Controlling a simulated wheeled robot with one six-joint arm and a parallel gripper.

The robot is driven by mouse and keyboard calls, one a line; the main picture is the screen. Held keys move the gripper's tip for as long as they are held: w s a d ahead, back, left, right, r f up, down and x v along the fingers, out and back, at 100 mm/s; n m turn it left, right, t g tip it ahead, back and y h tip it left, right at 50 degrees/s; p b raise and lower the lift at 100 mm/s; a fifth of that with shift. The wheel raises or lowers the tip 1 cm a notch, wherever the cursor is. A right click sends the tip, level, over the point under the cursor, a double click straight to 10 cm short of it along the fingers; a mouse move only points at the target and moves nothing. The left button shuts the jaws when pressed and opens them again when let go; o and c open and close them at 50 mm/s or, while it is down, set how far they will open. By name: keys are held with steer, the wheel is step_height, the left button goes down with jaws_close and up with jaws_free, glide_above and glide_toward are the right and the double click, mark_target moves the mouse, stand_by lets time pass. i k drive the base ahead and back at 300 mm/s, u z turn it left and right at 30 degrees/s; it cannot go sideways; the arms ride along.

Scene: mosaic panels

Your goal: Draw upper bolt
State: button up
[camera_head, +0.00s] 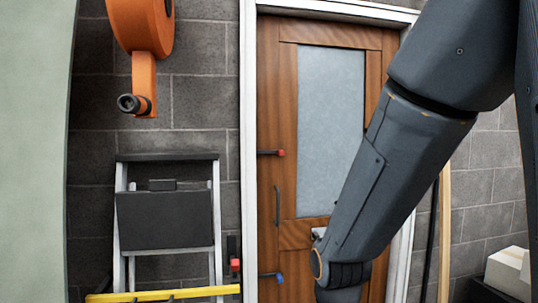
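A brown wooden door with a pale glass pane (331,120) stands in a white frame. The upper bolt (267,153) is a short dark horizontal bar with a red knob, at the door's left edge. A similar lower bolt (267,276) has a blue knob. I cannot tell whether either bar reaches into the frame. My arm comes down from the upper right, in front of the door's right side, and its wrist is at the bottom edge, below and right of the upper bolt. My gripper's fingers are out of the picture.
A vertical dark handle (277,205) is between the bolts. A metal lock fitting (318,233) is partly behind my arm. On the left are an orange hose reel (141,30), a folded stepladder (164,220) and a yellow bar (165,294). A pale box (508,272) stands at right.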

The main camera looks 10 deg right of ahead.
mark_target(280, 152)
steer(key=u, duration=0.55)
steer(key=i, duration=0.95)
steer(key=z, duration=0.55)
